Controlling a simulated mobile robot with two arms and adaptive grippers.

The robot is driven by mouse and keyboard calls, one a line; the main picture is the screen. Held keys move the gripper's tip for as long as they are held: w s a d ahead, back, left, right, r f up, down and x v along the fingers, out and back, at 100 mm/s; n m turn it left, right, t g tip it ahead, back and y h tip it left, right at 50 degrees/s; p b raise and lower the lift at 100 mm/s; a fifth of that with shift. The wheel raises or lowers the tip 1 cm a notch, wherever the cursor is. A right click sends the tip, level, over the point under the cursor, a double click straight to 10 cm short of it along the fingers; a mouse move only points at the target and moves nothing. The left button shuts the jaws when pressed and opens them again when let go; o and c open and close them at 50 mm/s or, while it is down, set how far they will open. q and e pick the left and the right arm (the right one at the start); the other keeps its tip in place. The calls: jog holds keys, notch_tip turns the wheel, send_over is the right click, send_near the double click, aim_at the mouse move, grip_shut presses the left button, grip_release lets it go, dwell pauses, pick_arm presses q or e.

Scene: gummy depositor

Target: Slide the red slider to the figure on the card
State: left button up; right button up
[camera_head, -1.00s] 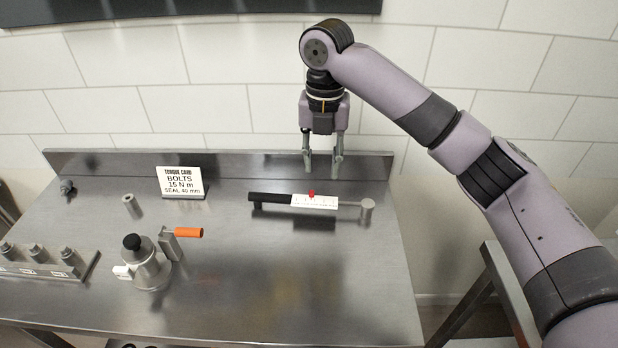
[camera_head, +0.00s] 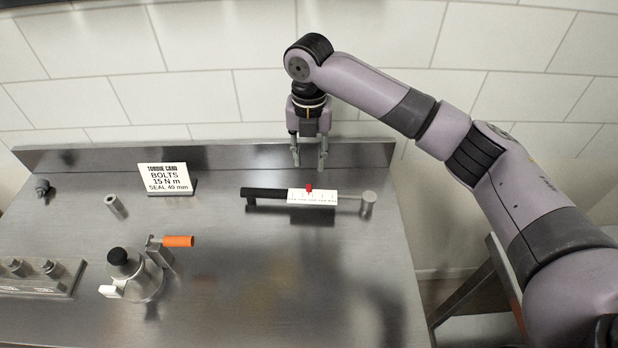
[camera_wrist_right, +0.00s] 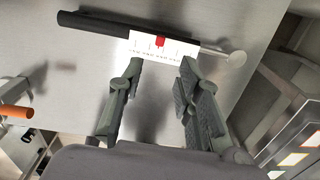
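The torque wrench lies across the bench, with a black handle (camera_head: 265,193), a white scale (camera_head: 299,197) and a round metal head (camera_head: 368,198). The red slider (camera_head: 308,187) sits near the middle of the scale; it also shows in the right wrist view (camera_wrist_right: 160,41). The torque card (camera_head: 166,179) stands left of the wrench and reads "BOLTS 15 N m" and "SEAL 40 mm". My right gripper (camera_head: 309,164) points down behind and above the wrench, fingers apart and empty; in the right wrist view its open fingers (camera_wrist_right: 160,70) are near the scale. My left gripper is not in view.
A metal fitting with a black knob (camera_head: 118,257) and an orange handle (camera_head: 179,241) stands at front left. A small metal cylinder (camera_head: 115,205) and a block with several bolts (camera_head: 38,278) lie further left. The bench (camera_head: 300,270) in front of the wrench is clear.

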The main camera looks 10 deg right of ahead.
aim_at(309, 186)
notch_tip(309, 186, down, 9)
jog(key=shift+r+p, duration=0.1)
jog(key=shift+p, duration=0.8)
jog(key=shift+w+f, duration=0.15)
jog(key=shift+f, duration=0.3)
jog(key=shift+c, duration=0.2)
grip_shut()
jog(key=shift+r, duration=0.1)
